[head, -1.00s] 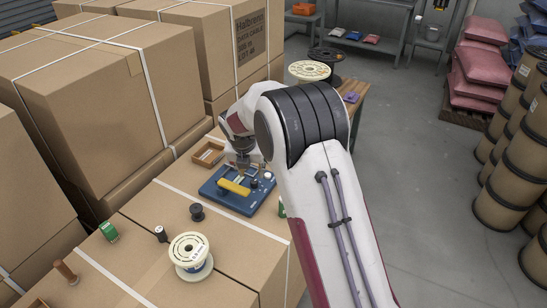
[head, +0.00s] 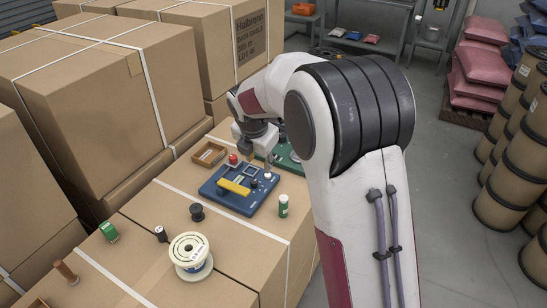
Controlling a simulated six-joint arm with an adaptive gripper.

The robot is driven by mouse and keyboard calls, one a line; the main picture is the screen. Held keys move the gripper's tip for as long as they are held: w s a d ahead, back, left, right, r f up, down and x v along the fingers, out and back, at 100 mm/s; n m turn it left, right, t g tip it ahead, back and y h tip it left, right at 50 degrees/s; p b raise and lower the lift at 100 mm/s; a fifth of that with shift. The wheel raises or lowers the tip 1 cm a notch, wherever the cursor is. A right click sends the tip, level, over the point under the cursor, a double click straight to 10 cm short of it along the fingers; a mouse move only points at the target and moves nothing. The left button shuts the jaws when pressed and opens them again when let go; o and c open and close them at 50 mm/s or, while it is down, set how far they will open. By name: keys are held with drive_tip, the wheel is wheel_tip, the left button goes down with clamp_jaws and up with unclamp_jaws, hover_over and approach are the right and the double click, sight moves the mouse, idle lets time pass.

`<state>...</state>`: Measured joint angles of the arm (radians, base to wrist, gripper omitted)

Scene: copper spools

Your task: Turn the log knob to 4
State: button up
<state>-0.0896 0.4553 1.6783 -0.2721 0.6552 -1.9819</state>
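A blue control panel (head: 212,191) lies on the cardboard box top. It carries a yellow bar (head: 235,187), a pale square frame, a red button (head: 233,159) at its far edge and small dark knobs (head: 254,184) to the right. A small pale knob sits at its right edge, beneath my gripper (head: 268,168). My gripper points down there, its tips at or just above that knob; I cannot tell whether they touch. The fingers are too small to show whether they are open or shut. No knob markings are readable, so I cannot tell which is the log knob.
A wooden tray (head: 209,155) stands behind the panel and a green board (head: 289,162) lies behind my gripper. A green-and-white bottle (head: 283,206) stands right of the panel. A black spool (head: 197,212) and a white-flanged spool (head: 190,257) stand in front. Tall cartons (head: 95,95) rise at left.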

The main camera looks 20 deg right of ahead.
drive_tip(key=s+d+r+m, duration=0.1)
drive_tip(key=s+r+m, duration=0.6)
drive_tip(key=s, duration=0.3)
drive_tip(key=shift+d+r, duration=0.15)
drive_tip(key=shift+r, duration=0.5)
drive_tip(key=w+d+f+m+g+y, duration=0.2)
drive_tip(key=w+f+m, duration=0.45)
drive_tip(key=f, duration=0.75)
drive_tip(key=w+a+f+m+t+y, duration=0.1)
drive_tip(key=w+f+m, duration=0.2)
drive_tip(key=w+m, duration=0.5)
drive_tip(key=shift+w+a+t, duration=0.4)
drive_tip(key=shift+w, duration=0.3)
